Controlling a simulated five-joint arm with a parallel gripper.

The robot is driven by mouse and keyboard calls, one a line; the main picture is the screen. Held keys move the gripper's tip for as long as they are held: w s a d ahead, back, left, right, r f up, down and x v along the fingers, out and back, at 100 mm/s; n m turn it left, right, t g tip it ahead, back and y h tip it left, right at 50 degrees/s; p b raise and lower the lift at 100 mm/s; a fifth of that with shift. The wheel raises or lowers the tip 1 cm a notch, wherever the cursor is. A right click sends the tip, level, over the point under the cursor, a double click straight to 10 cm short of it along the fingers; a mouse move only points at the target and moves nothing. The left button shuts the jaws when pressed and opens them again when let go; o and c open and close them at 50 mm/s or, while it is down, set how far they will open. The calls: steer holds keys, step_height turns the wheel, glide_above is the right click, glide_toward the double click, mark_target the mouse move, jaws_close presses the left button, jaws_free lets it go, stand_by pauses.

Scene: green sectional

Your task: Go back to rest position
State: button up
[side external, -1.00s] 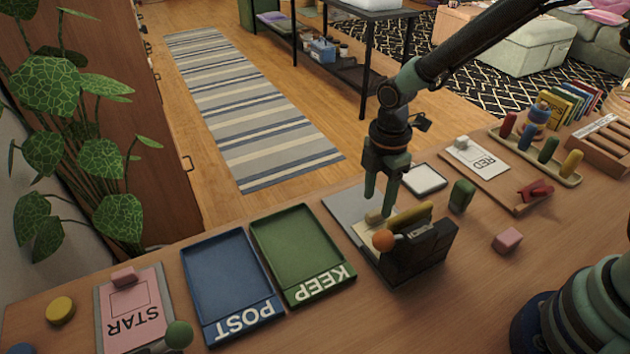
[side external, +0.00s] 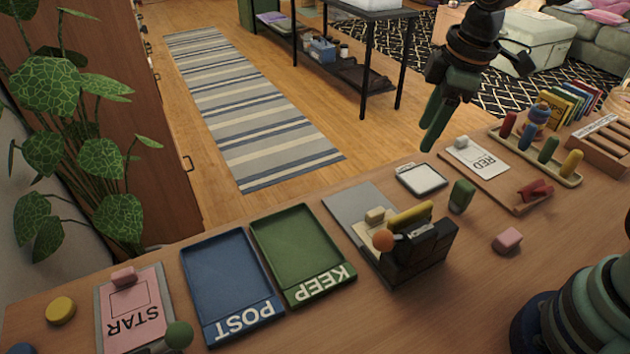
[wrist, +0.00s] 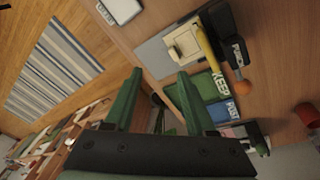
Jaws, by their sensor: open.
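My gripper (side external: 436,122) is raised in the air above the far edge of the table, to the right of the black stamping device in the side view. Its green fingers point down and are apart, with nothing between them. In the wrist view my gripper (wrist: 155,85) also shows open and empty, with part of the table below and the floor to the left.
The black device (side external: 425,252) with a yellow lever and orange knob stands on the table (side external: 350,325). Left of it lie the green KEEP tray (side external: 298,250) and blue POST tray (side external: 228,280). A green block (side external: 461,196) and pink block (side external: 507,240) are to its right.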

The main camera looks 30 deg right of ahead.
steer(key=s+d+r+m+t, duration=0.3)
steer(key=s+d+r+m, duration=0.1)
steer(key=m, duration=0.6)
steer(key=shift+s+d, duration=0.8)
steer(key=shift+s, duration=0.1)
